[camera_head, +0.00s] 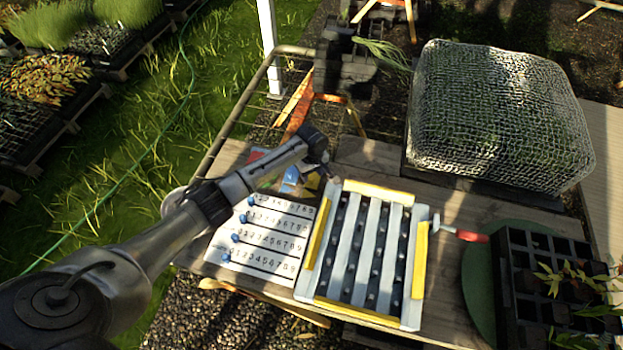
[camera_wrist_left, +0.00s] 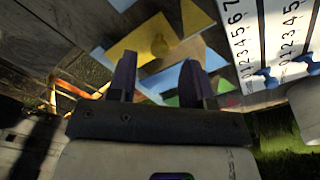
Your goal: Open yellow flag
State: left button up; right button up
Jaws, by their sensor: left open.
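In the head view the coloured patch, with a blue piece (camera_head: 289,178), is partly hidden by my left arm. My left gripper (camera_wrist_left: 157,76) is open, its two dark fingers apart just short of the yellow piece, with nothing seen between them. In the head view the gripper (camera_head: 328,176) is over the back of the table, near the coloured patch. My right gripper is not in view.
A white numbered board (camera_head: 262,238) with blue knobs lies at the left. A black pot tray (camera_head: 505,290) and a mesh-covered box (camera_head: 500,110) stand at the right.

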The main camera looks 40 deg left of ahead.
aim_at(311, 179)
pick_arm(q)
jog(key=shift+f+b, duration=0.3)
jog(key=shift+f, duration=1.25)
grip_shut()
